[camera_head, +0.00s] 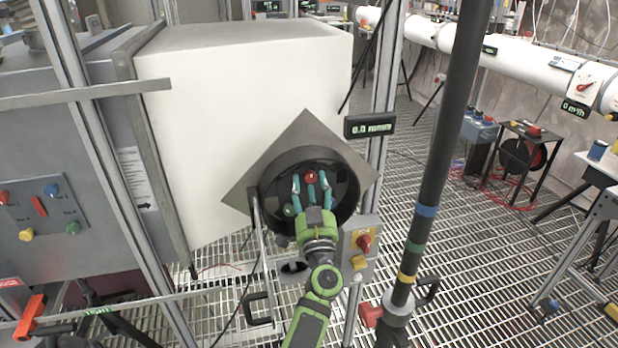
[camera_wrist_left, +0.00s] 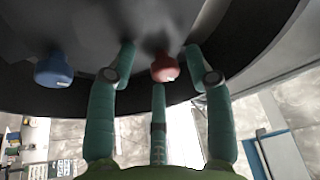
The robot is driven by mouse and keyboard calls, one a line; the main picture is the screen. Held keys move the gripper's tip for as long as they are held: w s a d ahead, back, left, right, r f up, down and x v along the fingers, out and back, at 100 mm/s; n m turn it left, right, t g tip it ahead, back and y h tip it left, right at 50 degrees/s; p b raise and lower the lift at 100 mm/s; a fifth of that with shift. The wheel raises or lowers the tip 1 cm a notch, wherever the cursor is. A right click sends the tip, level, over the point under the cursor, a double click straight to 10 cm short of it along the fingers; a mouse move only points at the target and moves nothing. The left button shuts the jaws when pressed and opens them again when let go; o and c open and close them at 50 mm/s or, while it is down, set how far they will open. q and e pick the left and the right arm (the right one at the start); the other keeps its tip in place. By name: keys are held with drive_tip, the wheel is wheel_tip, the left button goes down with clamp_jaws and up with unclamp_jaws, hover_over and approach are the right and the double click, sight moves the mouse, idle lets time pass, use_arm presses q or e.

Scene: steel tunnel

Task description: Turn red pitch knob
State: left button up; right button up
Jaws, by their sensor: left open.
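A red knob (camera_head: 310,176) sits inside the dark round housing (camera_head: 345,208) on a grey diamond-shaped plate (camera_head: 304,128). I take it as the red pitch knob, though no label is legible. My left gripper (camera_head: 311,183), green with teal fingers, reaches into the housing with its fingers open around the red knob. In the left wrist view the red knob (camera_wrist_left: 165,68) is between the spread fingertips of my left gripper (camera_wrist_left: 160,58); I cannot tell whether any finger touches it. A blue knob (camera_wrist_left: 54,70) is to its left. My right gripper is out of view.
A green knob (camera_head: 289,210) is also in the housing, left of the fingers. A display (camera_head: 369,125) reading about 0.0 mm is at upper right. A black post (camera_head: 436,150) stands to the right. A large white box (camera_head: 235,95) is behind the plate. Open grating lies further right.

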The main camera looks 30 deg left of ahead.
use_arm(q)
drive_tip(key=shift+w+r, duration=0.1)
drive_tip(key=shift+r, duration=0.15)
drive_tip(key=shift+d, duration=0.1)
clamp_jaws()
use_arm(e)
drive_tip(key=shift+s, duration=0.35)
use_arm(q)
drive_tip(key=shift+n+y, duration=0.3)
drive_tip(key=shift+n, duration=0.5)
drive_tip(key=shift+g, duration=0.3)
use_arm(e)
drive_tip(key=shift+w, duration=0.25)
